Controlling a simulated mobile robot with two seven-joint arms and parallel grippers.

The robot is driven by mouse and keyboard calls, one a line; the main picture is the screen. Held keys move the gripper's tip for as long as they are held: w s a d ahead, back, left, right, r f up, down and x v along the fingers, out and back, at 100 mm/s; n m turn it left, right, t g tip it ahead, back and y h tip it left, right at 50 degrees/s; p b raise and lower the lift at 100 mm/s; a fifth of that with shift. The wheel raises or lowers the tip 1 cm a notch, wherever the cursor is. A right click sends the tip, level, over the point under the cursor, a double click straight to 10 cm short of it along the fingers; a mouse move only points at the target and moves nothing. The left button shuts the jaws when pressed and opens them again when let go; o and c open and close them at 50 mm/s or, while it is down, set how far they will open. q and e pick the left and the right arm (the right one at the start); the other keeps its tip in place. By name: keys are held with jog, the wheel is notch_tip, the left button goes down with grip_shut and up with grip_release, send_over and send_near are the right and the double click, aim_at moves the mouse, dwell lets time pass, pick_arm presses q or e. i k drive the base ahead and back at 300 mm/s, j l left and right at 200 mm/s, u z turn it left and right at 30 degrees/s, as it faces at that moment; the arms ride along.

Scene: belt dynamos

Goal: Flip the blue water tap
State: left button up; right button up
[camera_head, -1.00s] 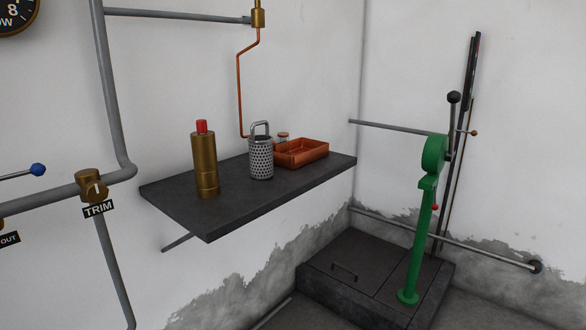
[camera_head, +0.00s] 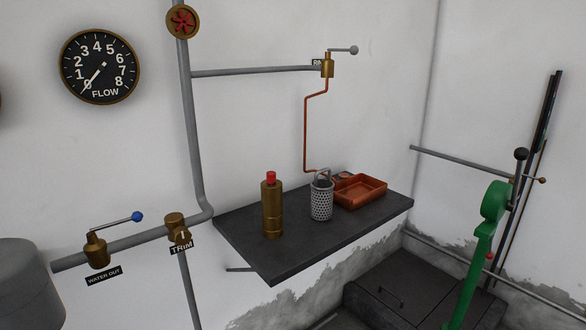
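The water tap is a brass valve (camera_head: 96,249) on the grey pipe at the lower left of the head view. Its thin lever ends in a blue ball (camera_head: 137,216) and points right and slightly up, nearly along the pipe. A black "WATER OUT" label (camera_head: 104,276) hangs below it. Neither of my grippers shows in the view.
A "TRIM" brass valve (camera_head: 177,229) sits just right of the tap. A dark shelf (camera_head: 290,258) juts out beyond it, holding a brass flask (camera_head: 272,208), perforated basket (camera_head: 321,203) and copper tray (camera_head: 372,205). A grey tank (camera_head: 28,290) stands at lower left.

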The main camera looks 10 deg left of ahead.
aim_at(137, 216)
jog(key=k+j+u, duration=0.1)
jog(key=u, duration=1.05)
